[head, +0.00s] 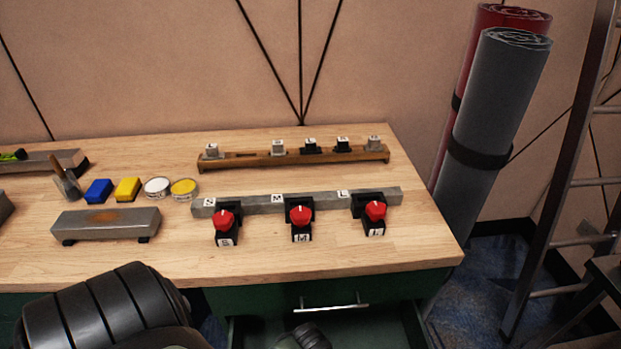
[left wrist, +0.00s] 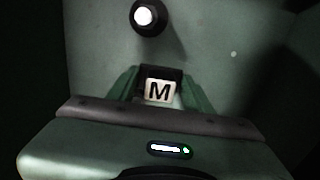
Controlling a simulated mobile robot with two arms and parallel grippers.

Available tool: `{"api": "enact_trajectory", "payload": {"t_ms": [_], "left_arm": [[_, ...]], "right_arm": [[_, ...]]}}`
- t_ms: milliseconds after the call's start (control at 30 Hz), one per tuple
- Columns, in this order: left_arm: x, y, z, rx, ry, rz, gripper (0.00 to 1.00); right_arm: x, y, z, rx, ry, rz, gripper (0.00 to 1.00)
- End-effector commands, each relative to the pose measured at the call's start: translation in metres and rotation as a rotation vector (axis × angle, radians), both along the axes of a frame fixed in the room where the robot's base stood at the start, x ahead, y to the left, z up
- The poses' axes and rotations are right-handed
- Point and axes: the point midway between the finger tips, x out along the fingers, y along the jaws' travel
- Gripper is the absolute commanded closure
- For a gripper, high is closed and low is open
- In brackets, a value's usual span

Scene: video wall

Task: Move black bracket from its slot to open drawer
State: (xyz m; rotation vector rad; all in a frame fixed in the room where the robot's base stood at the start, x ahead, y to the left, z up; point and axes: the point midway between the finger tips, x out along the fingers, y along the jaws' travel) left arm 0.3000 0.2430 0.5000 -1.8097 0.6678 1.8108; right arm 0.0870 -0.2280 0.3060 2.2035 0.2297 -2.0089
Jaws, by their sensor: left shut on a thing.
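In the left wrist view, my left gripper (left wrist: 160,95) is shut on the black bracket (left wrist: 160,73), whose white face reads "M". The green fingers lie on both sides of it. Behind it is a grey-green surface that looks like the drawer's inside; contact with it cannot be told. The open drawer (head: 335,312) is pulled out under the bench front. In the head view, a black part of my arm shows at the drawer, and the gripper is hidden. The wooden rack (head: 300,161) has an empty gap between its left block and the others. My right gripper is not in view.
A metal rail (head: 265,202) with three red-knobbed black holders stands on the workbench (head: 420,245) above the drawer. Rolled mats (head: 490,100) and a ladder stand on the right.

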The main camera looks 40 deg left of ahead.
Motion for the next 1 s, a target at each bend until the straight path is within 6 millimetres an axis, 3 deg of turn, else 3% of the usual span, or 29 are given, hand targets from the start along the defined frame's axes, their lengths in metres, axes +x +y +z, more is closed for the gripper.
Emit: {"api": "enact_trajectory", "payload": {"t_ms": [267,700,733,767,800,1000], "left_arm": [[0.000,-0.001,-0.036,-0.001,0.001,0.000,1.00],[0.000,0.000,-0.042,0.000,0.000,0.000,1.00],[0.000,0.000,-0.041,-0.001,0.001,0.000,0.41],[0.000,0.000,-0.041,-0.001,0.001,0.000,0.33],[0.000,0.000,-0.041,-0.001,0.001,0.000,0.28],[0.000,0.000,-0.041,-0.001,0.001,0.000,0.28]], "right_arm": [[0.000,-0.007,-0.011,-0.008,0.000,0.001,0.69],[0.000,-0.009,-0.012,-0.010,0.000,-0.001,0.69],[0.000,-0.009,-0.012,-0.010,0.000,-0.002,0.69],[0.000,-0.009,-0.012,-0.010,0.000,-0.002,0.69],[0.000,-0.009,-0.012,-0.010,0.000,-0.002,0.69],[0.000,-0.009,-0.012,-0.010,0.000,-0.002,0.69]]}}
